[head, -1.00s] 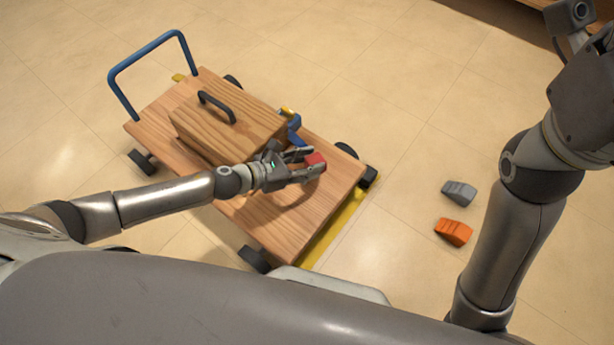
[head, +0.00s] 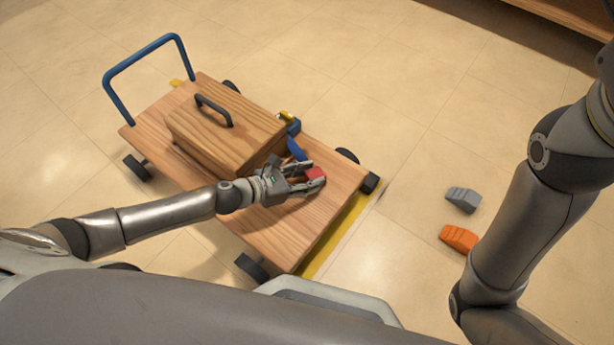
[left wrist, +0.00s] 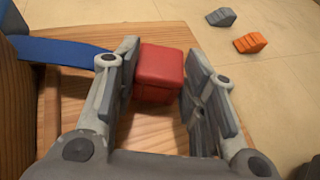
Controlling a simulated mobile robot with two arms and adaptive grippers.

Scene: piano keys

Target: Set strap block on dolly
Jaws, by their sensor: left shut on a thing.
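My left gripper (head: 318,180) is shut on a red block (head: 314,174), which I take to be the strap block. In the left wrist view the red block (left wrist: 160,72) sits between the two fingers. The block is low over the front right part of the dolly's wooden deck (head: 310,230); I cannot tell if it touches the deck. A wooden box (head: 222,135) with a black handle stands on the dolly to the left of the gripper. A blue strap (head: 297,148) lies against the box's near end. My right gripper is out of view.
A blue push handle (head: 148,68) rises at the dolly's far left end. Grey (head: 463,199) and orange (head: 458,238) wedges lie on the floor to the right, near my right arm. A yellow strip (head: 335,236) runs beside the dolly. Floor beyond is clear.

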